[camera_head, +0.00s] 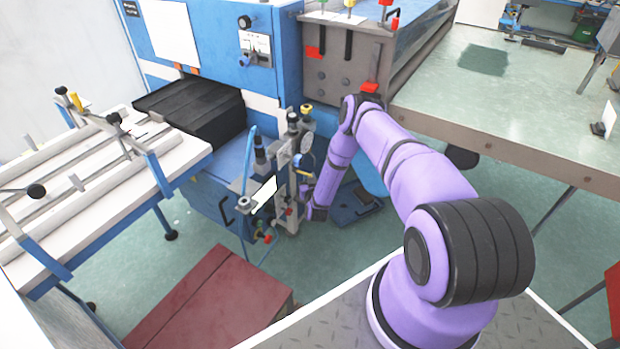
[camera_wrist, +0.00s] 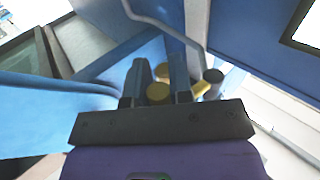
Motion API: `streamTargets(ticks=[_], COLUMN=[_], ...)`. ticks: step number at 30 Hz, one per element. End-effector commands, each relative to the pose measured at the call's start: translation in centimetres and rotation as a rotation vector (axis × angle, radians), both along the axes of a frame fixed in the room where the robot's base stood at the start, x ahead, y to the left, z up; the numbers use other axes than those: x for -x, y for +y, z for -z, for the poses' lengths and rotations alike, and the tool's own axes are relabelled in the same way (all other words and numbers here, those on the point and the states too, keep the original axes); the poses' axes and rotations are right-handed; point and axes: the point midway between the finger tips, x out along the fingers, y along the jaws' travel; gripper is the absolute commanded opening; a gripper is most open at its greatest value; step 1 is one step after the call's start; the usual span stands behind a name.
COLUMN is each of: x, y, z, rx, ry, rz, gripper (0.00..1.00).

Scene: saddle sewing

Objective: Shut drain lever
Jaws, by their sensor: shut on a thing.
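My gripper (camera_wrist: 160,82) is low beside the upright pipe-and-gauge assembly (camera_head: 284,160) in the head view, at the end of my purple arm. In the wrist view its two dark fingers are close together, with a yellow rounded piece (camera_wrist: 158,93) between them. This piece appears to be the end of the drain lever; the rest of it is hidden by the fingers and gripper body. In the head view the gripper's fingertips and the lever are too small and covered to make out clearly.
A second yellow knob (camera_wrist: 200,88) and a grey cap (camera_wrist: 213,77) sit just right of the fingers. A bent grey rod (camera_wrist: 165,28) passes beyond them.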

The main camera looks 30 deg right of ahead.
Motion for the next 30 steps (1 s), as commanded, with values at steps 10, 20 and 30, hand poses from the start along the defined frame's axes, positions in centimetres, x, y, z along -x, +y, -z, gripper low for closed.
streamTargets(ticks=[10,20,30], x=[0.33,0.38,0.37], y=[0.52,0.6,0.62], z=[0.03,0.03,0.03], rx=[0.0,-0.001,-0.001], ry=[0.0,0.0,0.0], rz=[0.115,0.131,0.13], gripper=[0.0,0.0,0.46])
